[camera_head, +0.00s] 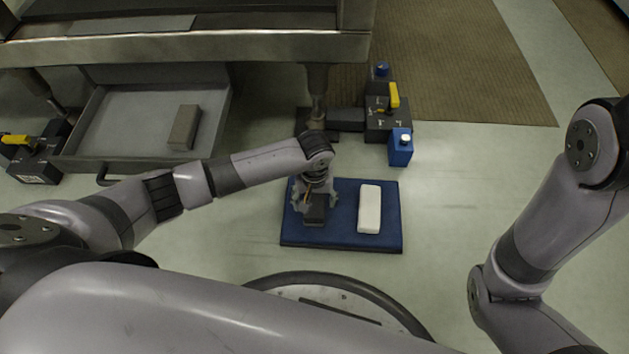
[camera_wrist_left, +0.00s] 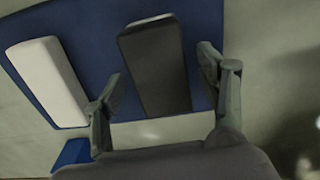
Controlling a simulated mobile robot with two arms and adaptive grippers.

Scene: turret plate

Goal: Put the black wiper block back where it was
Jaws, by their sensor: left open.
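The black wiper block (camera_head: 315,213) lies on the left part of a blue mat (camera_head: 345,243), beside a white block (camera_head: 369,208). My left gripper (camera_head: 315,199) is directly over the black block, with its fingers apart. In the left wrist view, the black block (camera_wrist_left: 155,65) lies between the open fingers of the left gripper (camera_wrist_left: 161,68). I cannot tell whether the fingers touch it. The white block (camera_wrist_left: 48,82) is to its left there, on the blue mat (camera_wrist_left: 95,35). My right arm shows at the right, but its gripper is out of view.
An open grey drawer (camera_head: 125,128) at the left holds a grey-brown block (camera_head: 184,127). A dark box with a yellow handle (camera_head: 388,122) and a blue container (camera_head: 400,148) stand behind the mat. Another yellow-handled box (camera_head: 38,155) is far left. Floor right of the mat is clear.

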